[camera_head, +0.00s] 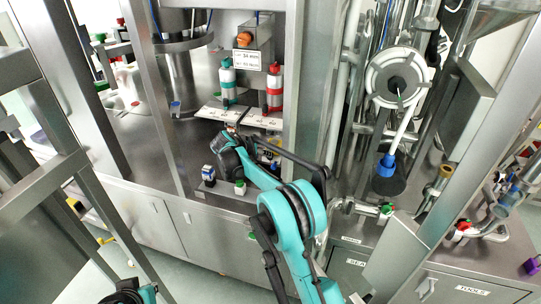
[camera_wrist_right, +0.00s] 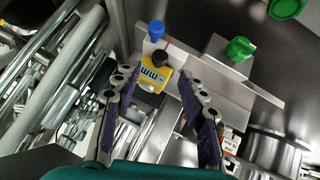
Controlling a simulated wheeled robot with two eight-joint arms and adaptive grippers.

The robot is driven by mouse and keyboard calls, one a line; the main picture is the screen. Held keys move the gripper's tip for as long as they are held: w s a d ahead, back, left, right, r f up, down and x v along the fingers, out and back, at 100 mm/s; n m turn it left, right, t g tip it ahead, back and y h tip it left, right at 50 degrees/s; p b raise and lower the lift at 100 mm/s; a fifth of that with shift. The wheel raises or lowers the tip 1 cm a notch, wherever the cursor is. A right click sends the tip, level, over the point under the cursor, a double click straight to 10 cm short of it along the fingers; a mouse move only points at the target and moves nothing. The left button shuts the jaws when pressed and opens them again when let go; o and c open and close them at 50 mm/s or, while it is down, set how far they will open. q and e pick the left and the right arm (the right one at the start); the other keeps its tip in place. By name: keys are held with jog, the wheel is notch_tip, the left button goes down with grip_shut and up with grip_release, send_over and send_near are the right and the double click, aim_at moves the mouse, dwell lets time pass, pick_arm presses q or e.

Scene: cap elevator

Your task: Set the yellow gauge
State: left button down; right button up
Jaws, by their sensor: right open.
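The yellow gauge (camera_wrist_right: 152,78) shows in the right wrist view, with a small dark-marked display and a black knob (camera_wrist_right: 162,57) at its top. It sits against a pale metal bar. My right gripper (camera_wrist_right: 160,85) is open, its two purple-padded fingers apart on either side of the gauge in the picture; I cannot tell the remaining distance, and see no contact. In the head view my teal right arm reaches up to the cabinet opening, and its gripper is largely hidden there. Part of my left arm's end (camera_head: 128,292) shows at the bottom left edge; its finger state is unclear.
A blue knob (camera_wrist_right: 156,30) and a green knob (camera_wrist_right: 240,48) are on the same bar. Metal posts flank the opening.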

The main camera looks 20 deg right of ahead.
aim_at(273, 149)
jog(key=b+x, duration=0.1)
jog(key=x, duration=0.5)
jog(key=shift+b, duration=0.3)
grip_shut()
